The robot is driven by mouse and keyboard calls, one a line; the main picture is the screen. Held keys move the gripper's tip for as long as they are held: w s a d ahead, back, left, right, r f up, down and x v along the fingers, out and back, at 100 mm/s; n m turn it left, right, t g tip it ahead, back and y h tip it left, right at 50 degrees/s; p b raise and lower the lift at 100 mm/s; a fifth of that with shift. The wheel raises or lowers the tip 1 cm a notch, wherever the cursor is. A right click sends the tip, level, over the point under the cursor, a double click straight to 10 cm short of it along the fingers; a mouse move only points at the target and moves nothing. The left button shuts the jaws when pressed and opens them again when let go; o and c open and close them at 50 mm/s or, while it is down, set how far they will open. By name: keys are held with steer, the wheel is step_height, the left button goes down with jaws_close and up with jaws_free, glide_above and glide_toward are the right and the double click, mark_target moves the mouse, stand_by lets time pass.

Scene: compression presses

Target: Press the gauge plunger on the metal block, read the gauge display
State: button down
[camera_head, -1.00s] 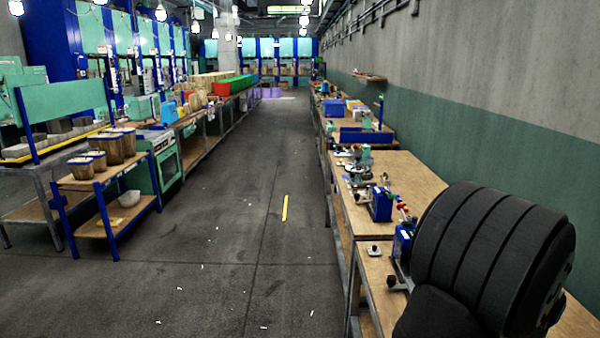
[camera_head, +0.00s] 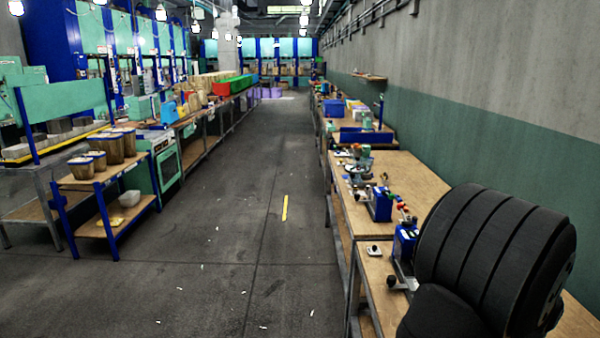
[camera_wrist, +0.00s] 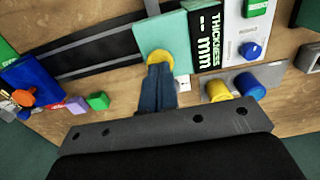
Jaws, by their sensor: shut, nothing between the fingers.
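In the wrist view my gripper (camera_wrist: 157,77) is shut and empty. Its fingertips are at a round yellow piece (camera_wrist: 160,58) on a teal block (camera_wrist: 166,38); whether they touch it I cannot tell. Beside the block is a black panel (camera_wrist: 212,38) lettered "THICKNESS mm", with a white panel (camera_wrist: 238,28) carrying a blue knob (camera_wrist: 249,49) and a green button. No reading is legible. A grey metal piece (camera_wrist: 275,74) holds a yellow cylinder (camera_wrist: 218,90) and a blue cylinder (camera_wrist: 249,86). In the head view my arm hides the gripper.
A blue box with an orange knob (camera_wrist: 30,88) and a green cube (camera_wrist: 97,101) lie left in the wrist view. In the head view, blue bench devices (camera_head: 380,203) stand along the wooden bench (camera_head: 410,173).

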steer(key=shift+f, duration=0.65)
stand_by(0.8)
steer(key=shift+r, duration=3.55)
steer(key=shift+f, duration=0.1)
steer(key=shift+f, duration=3.05)
